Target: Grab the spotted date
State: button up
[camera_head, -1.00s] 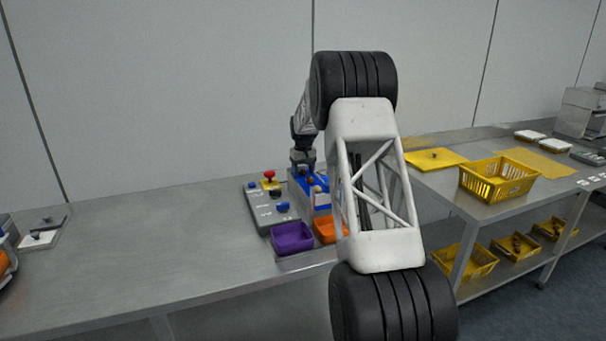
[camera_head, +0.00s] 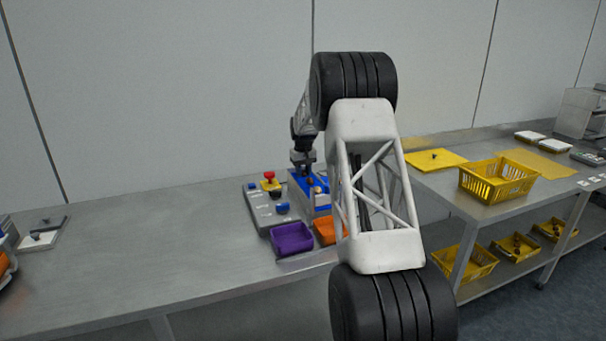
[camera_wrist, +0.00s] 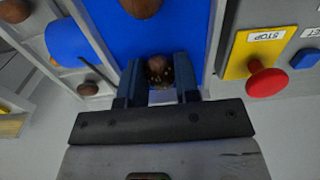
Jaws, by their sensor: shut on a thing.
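The spotted date (camera_wrist: 158,72) is dark brown with small yellowish specks. In the wrist view it sits between the two fingertips of my gripper (camera_wrist: 159,82), which is shut on it. The blue belt surface (camera_wrist: 105,22) lies behind the date; I cannot tell whether the date still touches it. In the head view my gripper (camera_head: 303,168) is small, over the blue surface of the grading machine, and the held date cannot be made out there.
A plain brown date (camera_wrist: 141,7) lies farther along the blue surface. A red stop button (camera_wrist: 267,82) on a yellow plate stands to the right. In the head view, a purple bin (camera_head: 292,238) and an orange bin (camera_head: 325,231) stand in front of the machine.

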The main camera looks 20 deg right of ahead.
aim_at(303, 170)
jog(key=shift+r, duration=0.1)
jog(key=shift+r, duration=1.7)
jog(key=s+a, duration=0.1)
jog(key=s, duration=0.4)
jog(key=s+a+r, duration=0.1)
jog(key=s, duration=0.4)
jog(key=s+a, duration=0.1)
jog(key=s, duration=0.4)
jog(key=shift+s+a+r, duration=0.25)
